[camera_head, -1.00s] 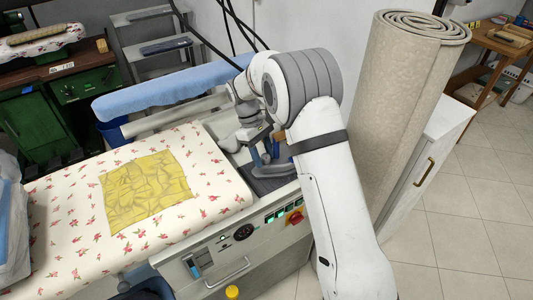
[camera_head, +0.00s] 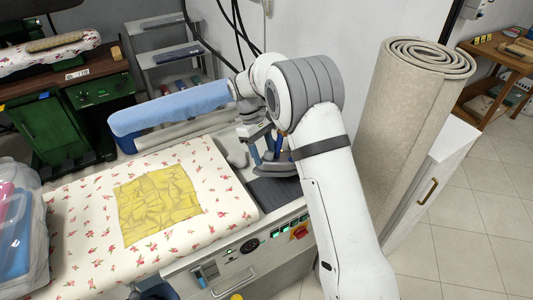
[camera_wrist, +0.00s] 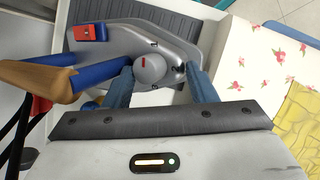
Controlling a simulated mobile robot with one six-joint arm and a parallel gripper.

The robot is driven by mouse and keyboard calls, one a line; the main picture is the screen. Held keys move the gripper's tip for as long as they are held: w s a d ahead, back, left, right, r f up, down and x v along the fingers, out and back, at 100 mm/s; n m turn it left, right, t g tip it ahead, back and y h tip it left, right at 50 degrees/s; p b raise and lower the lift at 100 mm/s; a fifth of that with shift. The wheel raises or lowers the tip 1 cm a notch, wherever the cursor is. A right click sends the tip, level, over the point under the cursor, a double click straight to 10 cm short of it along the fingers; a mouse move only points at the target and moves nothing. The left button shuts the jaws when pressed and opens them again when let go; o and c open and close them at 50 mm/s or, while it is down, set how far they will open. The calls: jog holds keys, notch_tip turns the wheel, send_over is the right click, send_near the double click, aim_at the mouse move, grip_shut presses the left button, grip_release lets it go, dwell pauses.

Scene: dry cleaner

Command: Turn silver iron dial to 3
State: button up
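The silver iron (camera_wrist: 118,42) lies across the upper part of the wrist view, with a blue handle (camera_wrist: 88,74), a brown end piece and a red block. Its round grey dial (camera_wrist: 150,70) carries a red mark, upright and slightly left of the dial's middle. Small marks surround the dial; I cannot read their numbers. My gripper (camera_wrist: 160,70) is open, its two blue fingers on either side of the dial. The left finger is close to the dial; a gap shows on the right. In the head view the iron (camera_head: 284,168) is partly hidden by my arm.
A dark ridged pad (camera_head: 268,192) lies beside the iron. A floral pressing board (camera_head: 90,220) with a yellow cloth (camera_head: 158,203) is to the left. A blue sleeve board (camera_head: 170,108) is behind. A rolled carpet (camera_head: 405,130) stands close to the right of my arm.

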jog(key=shift+w+a+r, duration=0.15)
jog(key=shift+r, duration=0.25)
jog(key=shift+r+p, duration=0.35)
jog(key=shift+r, duration=0.1)
jog(key=shift+w+a+r+p, duration=0.1)
jog(key=shift+w+r+p, duration=0.05)
jog(key=shift+r+p, duration=0.3)
jog(key=p+v, duration=0.5)
jog(key=v, duration=0.2)
jog(key=shift+s+p, duration=0.2)
jog(key=shift+p, duration=0.2)
jog(key=shift+a+f, duration=0.1)
jog(key=shift+a, duration=0.05)
